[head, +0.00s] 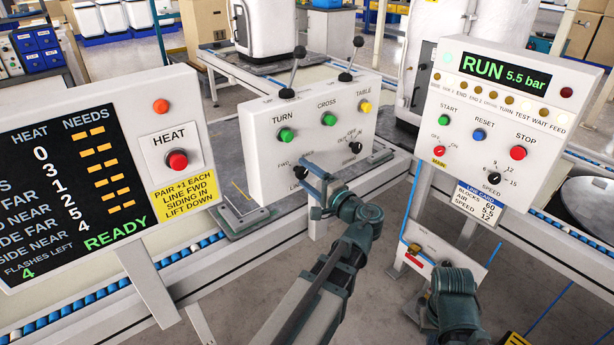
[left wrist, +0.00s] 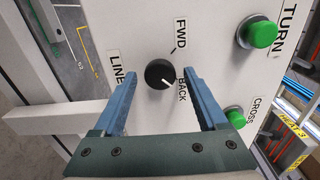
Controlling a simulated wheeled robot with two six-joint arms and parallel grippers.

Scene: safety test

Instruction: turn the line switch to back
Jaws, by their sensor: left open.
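The line switch (head: 298,171) is a black round knob low on the left of the white middle panel (head: 262,160). It also shows in the left wrist view (left wrist: 158,72), between the labels LINE, FWD and BACK. Its white pointer mark slants down-right there, toward the BACK label (left wrist: 182,88). My left gripper (head: 308,175) is open in front of the switch. In the left wrist view its blue fingers (left wrist: 161,82) lie on either side of the knob, and I see no clear contact. My right wrist (head: 455,290) is low at the right; its fingers cannot be made out.
Green TURN (head: 286,135) and CROSS (head: 327,115) buttons sit above the switch. Two levers (head: 297,62) stand on the panel top. A HEAT board (head: 100,170) is at left, and a RUN panel (head: 500,115) at right. Conveyor rails run below.

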